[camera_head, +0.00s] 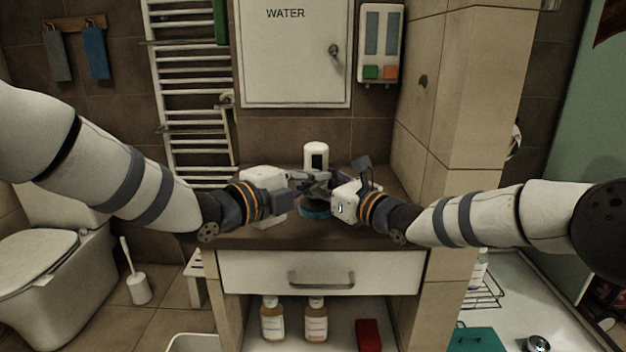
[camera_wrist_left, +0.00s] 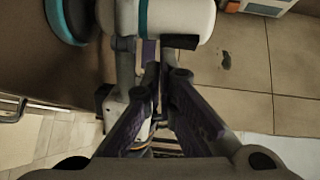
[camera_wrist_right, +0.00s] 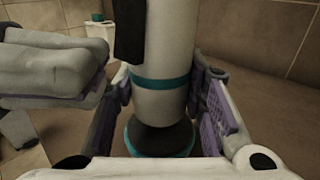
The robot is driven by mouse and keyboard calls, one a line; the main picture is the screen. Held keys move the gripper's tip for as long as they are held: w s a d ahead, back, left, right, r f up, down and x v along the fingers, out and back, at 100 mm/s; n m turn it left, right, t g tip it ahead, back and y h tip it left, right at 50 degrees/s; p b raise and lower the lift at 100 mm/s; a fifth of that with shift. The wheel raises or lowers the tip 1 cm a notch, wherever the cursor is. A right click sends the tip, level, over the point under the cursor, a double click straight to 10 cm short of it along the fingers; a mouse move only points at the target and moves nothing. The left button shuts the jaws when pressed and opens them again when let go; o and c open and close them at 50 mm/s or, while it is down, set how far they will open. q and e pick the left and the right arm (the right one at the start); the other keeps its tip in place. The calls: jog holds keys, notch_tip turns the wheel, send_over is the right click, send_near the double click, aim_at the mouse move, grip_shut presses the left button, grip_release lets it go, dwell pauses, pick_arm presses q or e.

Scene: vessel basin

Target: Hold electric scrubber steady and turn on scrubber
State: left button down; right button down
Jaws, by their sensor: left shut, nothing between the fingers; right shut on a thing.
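The electric scrubber (camera_wrist_right: 160,60) is white with a teal band and a dark, teal-rimmed round head. In the right wrist view it stands between the fingers of my right gripper (camera_wrist_right: 165,105), which is shut on its body. In the head view the scrubber's white top (camera_head: 316,155) shows above the grippers and its teal-rimmed head (camera_head: 315,211) is low over the counter. My left gripper (camera_head: 312,180) is shut and empty close beside the scrubber. In the left wrist view its fingertips (camera_wrist_left: 160,68) are at the scrubber's white body (camera_wrist_left: 165,18). Whether they touch it is unclear.
The brown counter (camera_head: 255,236) has a drawer (camera_head: 320,275) below it, with bottles on a shelf underneath. A tiled pillar (camera_head: 455,110) stands at the right. A towel radiator (camera_head: 190,80) and white WATER cabinet (camera_head: 292,60) are behind.

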pick_arm(q)
jog(key=shift+w+f, duration=0.15)
jog(key=shift+w, duration=0.2)
jog(key=shift+s, duration=0.1)
jog(key=s+a+f, duration=0.1)
jog(key=s+a, duration=0.5)
jog(key=s, duration=0.5)
jog(key=shift+a+f, duration=0.15)
jog(key=shift+a, duration=0.15)
jog(key=shift+s, duration=0.1)
